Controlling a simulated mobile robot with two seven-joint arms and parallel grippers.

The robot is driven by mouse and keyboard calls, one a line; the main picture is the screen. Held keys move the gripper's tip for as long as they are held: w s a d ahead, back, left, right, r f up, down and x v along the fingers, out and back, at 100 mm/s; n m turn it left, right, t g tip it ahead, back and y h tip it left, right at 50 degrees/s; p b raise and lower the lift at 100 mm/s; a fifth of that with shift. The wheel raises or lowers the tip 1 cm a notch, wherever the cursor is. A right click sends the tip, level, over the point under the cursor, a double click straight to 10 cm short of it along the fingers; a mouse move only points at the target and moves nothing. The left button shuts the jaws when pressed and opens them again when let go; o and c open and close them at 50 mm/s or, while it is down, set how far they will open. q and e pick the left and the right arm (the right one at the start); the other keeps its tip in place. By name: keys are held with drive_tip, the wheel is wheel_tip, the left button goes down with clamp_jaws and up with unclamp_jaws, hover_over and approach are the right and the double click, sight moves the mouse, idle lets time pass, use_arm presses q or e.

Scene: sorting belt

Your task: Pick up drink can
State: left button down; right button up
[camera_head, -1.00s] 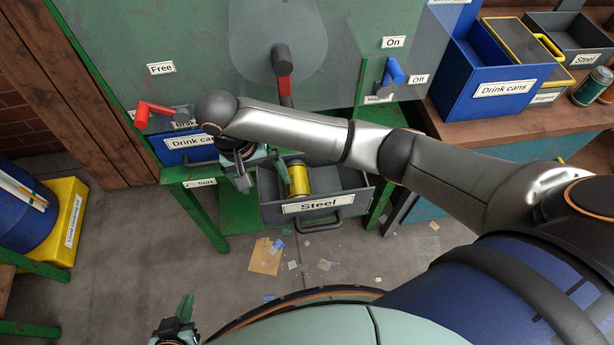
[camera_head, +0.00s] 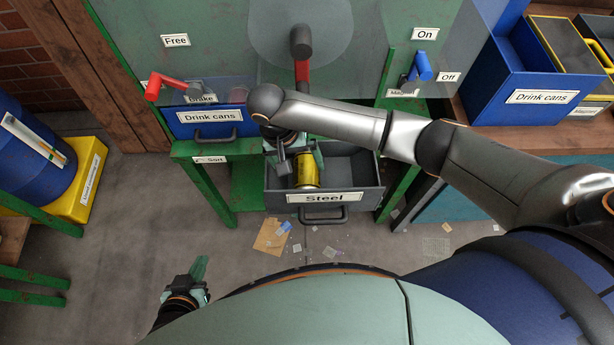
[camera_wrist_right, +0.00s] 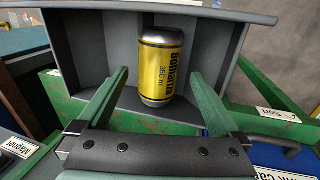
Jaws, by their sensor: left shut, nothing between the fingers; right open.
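The yellow drink can (camera_head: 306,170) with silver ends is in the drawer labelled Steel (camera_head: 362,178). It also shows in the right wrist view (camera_wrist_right: 162,68), where it rests in the grey drawer (camera_wrist_right: 215,45). My right gripper (camera_head: 297,166) is at the can in the head view. In the right wrist view its two green fingers (camera_wrist_right: 160,95) are open, one on each side of the can's near end, with gaps between fingers and can. My left gripper (camera_head: 198,270) is low at the lower left, shut and empty, away from the can.
A blue Drink cans drawer (camera_head: 212,134) is left of the Steel drawer. A blue Drink cans bin (camera_head: 545,98) stands on the right bench. Red (camera_head: 172,86) and blue (camera_head: 422,66) levers stick out from the machine. Scraps (camera_head: 272,237) lie on the floor.

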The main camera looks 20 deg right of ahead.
sight(304, 172)
drive_tip(key=x, duration=0.5)
drive_tip(key=shift+d+f, duration=0.1)
drive_tip(key=shift+d, duration=0.05)
drive_tip(key=c, duration=1.2)
drive_tip(key=shift+o, duration=0.2)
